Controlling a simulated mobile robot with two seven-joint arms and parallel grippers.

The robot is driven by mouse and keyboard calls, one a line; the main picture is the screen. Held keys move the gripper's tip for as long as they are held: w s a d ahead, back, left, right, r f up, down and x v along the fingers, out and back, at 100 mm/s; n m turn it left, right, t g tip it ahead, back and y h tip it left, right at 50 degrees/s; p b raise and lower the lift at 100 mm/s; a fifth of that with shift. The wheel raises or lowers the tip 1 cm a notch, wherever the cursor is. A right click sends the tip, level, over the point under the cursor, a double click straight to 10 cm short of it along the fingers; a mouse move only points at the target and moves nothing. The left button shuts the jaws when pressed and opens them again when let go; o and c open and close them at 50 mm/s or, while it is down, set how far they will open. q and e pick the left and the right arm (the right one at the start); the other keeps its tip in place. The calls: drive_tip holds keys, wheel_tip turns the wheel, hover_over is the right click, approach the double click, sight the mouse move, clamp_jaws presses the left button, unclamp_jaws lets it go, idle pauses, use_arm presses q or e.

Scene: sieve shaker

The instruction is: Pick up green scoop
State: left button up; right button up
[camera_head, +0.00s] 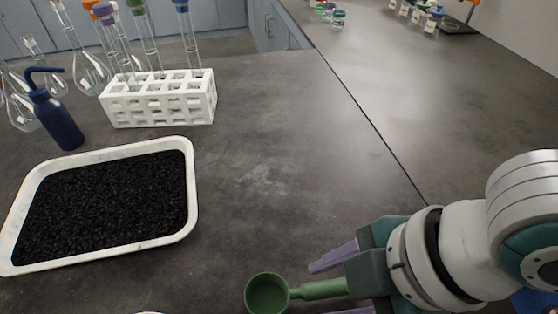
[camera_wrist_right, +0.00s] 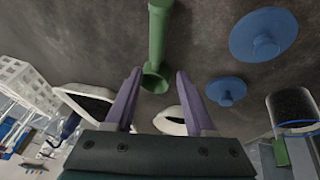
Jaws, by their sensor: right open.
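The green scoop (camera_head: 267,293) lies at the bottom of the head view, its round cup to the left and its handle (camera_head: 318,290) pointing right into my right gripper (camera_head: 322,288). The purple fingers are apart, one on each side of the handle, with gaps visible. The palm hides the handle's far end. In the right wrist view, a green part of the scoop (camera_wrist_right: 157,40) shows beyond and between the open fingertips (camera_wrist_right: 158,76). Whether the fingers are level with the handle cannot be told. My left gripper is out of view.
A white tray of black granules (camera_head: 194,200) is at left. Behind it stand a white tube rack (camera_head: 160,119), a dark blue wash bottle (camera_head: 57,122) and glass flasks (camera_head: 92,72). The middle counter is clear. The wrist view shows blue discs (camera_wrist_right: 263,38) and a dark cylinder (camera_wrist_right: 292,106).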

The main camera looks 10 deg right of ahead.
sight(302, 293)
drive_tip(key=x, duration=0.2)
drive_tip(key=b+x, duration=0.1)
drive_tip(key=x, duration=0.2)
drive_tip(key=shift+w+a+f, duration=0.2)
drive_tip(key=shift+w+f, duration=0.1)
drive_tip(key=shift+w, duration=0.05)
clamp_jaws()
